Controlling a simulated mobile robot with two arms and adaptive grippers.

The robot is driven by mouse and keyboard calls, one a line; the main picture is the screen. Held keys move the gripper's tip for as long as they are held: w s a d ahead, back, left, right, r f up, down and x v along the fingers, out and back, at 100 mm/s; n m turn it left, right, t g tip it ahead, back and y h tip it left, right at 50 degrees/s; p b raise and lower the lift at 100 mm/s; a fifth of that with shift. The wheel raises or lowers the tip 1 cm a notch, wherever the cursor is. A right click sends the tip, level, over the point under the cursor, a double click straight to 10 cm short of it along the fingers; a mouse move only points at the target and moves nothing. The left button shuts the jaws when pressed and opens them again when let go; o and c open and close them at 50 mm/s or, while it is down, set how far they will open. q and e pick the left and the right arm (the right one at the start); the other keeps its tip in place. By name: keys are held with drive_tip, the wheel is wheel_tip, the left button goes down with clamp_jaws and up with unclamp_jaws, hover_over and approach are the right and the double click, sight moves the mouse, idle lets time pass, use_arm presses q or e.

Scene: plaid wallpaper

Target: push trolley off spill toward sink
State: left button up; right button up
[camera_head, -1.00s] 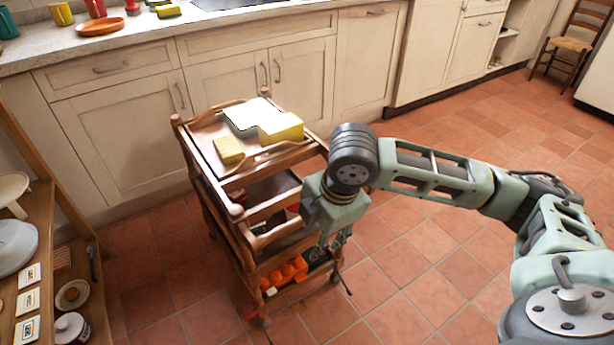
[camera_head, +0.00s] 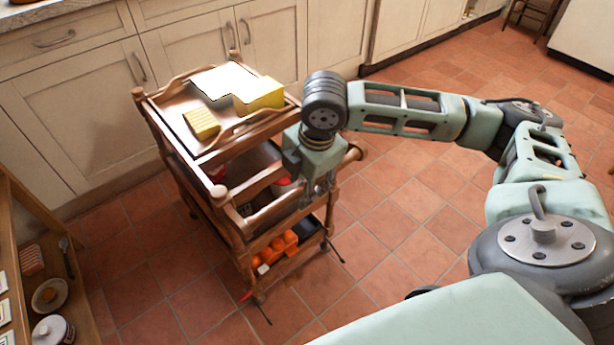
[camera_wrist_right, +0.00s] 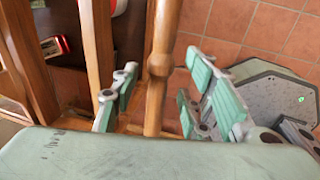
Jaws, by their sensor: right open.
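The wooden trolley (camera_head: 152,122) stands on the tiled floor close to the cabinets. Its top tray carries a white sheet and yellow blocks; orange items lie on its lowest shelf. My right gripper (camera_head: 319,190) is at the trolley's near right corner, pointing down. In the right wrist view the open fingers (camera_wrist_right: 160,92) stand on either side of an upright wooden trolley post (camera_wrist_right: 163,50); I cannot tell whether they touch it. My left gripper is out of view. No spill can be made out, and the sink is outside the current frames.
Pale cabinets (camera_head: 85,110) run behind the trolley, with a strip of counter (camera_head: 50,12) at top left. A wooden shelf unit (camera_head: 45,225) with dishes stands at the left. The tiled floor (camera_head: 410,210) to the right is open. A chair (camera_head: 527,15) stands far back.

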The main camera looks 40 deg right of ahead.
drive_tip(key=shift+f, duration=0.25)
